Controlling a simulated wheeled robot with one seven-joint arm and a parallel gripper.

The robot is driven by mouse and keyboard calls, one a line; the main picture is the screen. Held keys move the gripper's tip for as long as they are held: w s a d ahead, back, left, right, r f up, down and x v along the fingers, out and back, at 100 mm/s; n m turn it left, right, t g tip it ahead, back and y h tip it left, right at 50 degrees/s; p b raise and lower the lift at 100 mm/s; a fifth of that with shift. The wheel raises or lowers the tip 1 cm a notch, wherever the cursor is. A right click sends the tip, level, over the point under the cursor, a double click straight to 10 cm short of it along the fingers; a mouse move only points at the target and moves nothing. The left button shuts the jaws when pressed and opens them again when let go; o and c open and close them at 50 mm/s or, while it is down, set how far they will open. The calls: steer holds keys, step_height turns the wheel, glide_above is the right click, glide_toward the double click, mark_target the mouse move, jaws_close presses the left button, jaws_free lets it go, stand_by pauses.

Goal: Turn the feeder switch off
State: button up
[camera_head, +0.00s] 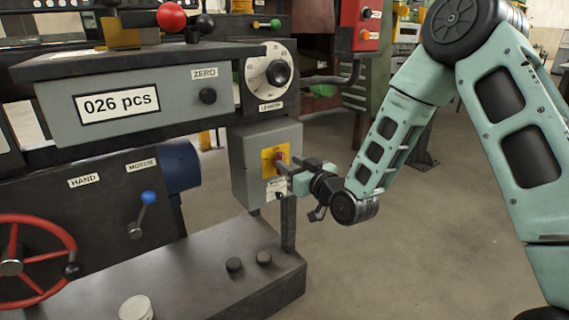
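A grey switch box (262,187) stands on a dark post at the right end of the machine. The switch's exact turn position is too small to tell.
A dial with a black knob (278,72) sits above the box. A counter panel (118,103) reads 026 pcs. A blue-knobbed lever (149,198) and a red handwheel (66,240) are at left. A dark machine base (190,270) lies below. Open floor is at right.

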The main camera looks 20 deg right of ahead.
mark_target(283, 159)
steer(key=shift+x, duration=1.7)
jaws_close()
